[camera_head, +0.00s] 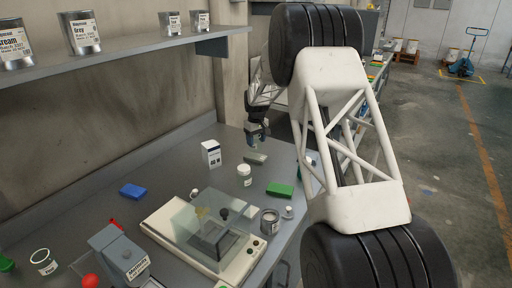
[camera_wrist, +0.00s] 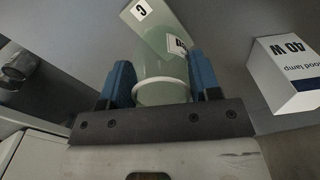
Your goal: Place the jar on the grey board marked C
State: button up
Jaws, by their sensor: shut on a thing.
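My gripper (camera_head: 257,138) is low over the bench at the back, near the wall. In the wrist view its blue fingers (camera_wrist: 160,72) are shut on a pale green jar (camera_wrist: 162,88), one finger on each side. The jar has a small white label, partly seen. The grey board (camera_wrist: 158,36) with a white C tag lies just beyond the jar in the wrist view. In the head view a small grey-green board (camera_head: 255,158) lies just below the gripper; its mark is too small to read. I cannot tell whether the jar touches the board.
A white lamp box (camera_head: 211,153) stands left of the gripper; it is close on the right in the wrist view (camera_wrist: 288,75). A blue block (camera_head: 132,191) lies left.

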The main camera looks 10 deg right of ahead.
aim_at(256, 146)
jog(key=shift+f, duration=0.1)
jog(key=shift+f, duration=1.7)
jog(key=shift+f, duration=0.1)
jog(key=o, duration=0.9)
notch_tip(256, 146, up, 12)
jog(key=shift+r, duration=0.1)
